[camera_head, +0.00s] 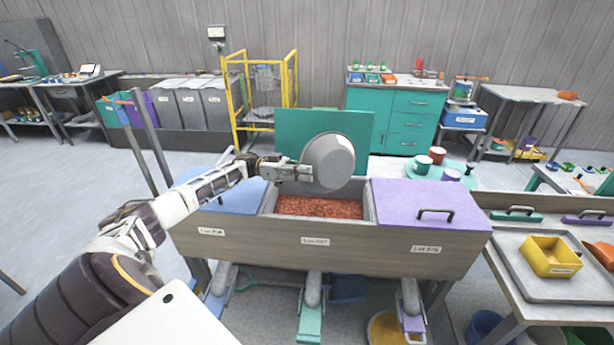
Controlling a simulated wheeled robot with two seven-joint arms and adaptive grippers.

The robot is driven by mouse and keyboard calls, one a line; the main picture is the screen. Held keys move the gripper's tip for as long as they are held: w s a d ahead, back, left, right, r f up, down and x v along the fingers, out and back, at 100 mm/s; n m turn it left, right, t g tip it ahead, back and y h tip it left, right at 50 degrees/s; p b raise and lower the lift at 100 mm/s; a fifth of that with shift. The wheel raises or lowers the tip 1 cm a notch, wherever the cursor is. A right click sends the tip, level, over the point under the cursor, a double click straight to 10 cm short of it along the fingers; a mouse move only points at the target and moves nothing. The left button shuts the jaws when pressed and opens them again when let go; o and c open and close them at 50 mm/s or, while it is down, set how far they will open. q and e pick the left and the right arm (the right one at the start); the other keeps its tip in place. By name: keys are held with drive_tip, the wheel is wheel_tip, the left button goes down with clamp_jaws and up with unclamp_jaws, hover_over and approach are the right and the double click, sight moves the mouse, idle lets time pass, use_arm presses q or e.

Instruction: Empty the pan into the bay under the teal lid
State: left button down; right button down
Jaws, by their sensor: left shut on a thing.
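The teal lid (290,128) stands raised upright at the back of the middle bay. The bay under it is open and holds reddish-brown granular powder (318,207). My left gripper (308,172) is shut on the grey pan (333,163) and holds it above the open bay, in front of the lid. The pan is steeply tilted, with its rounded underside towards me, so its inside is hidden. I cannot tell whether anything is left in it. My right gripper is not in view.
A blue lid (232,192) is shut on the left bay and a purple lid (420,200) on the right bay. A grey tray with a yellow bin (551,256) stands at the right. Cups (423,164) stand behind the purple lid. Pedals and a yellow tub are below.

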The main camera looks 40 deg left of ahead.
use_arm(q)
drive_tip(key=shift+w+a+n+h, duration=0.2)
drive_tip(key=shift+a+n+h, duration=0.1)
drive_tip(key=shift+a+h, duration=0.1)
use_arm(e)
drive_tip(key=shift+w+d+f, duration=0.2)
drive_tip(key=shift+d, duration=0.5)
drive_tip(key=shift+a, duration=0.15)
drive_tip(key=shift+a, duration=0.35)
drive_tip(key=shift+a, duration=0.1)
use_arm(q)
drive_tip(key=shift+r, duration=0.1)
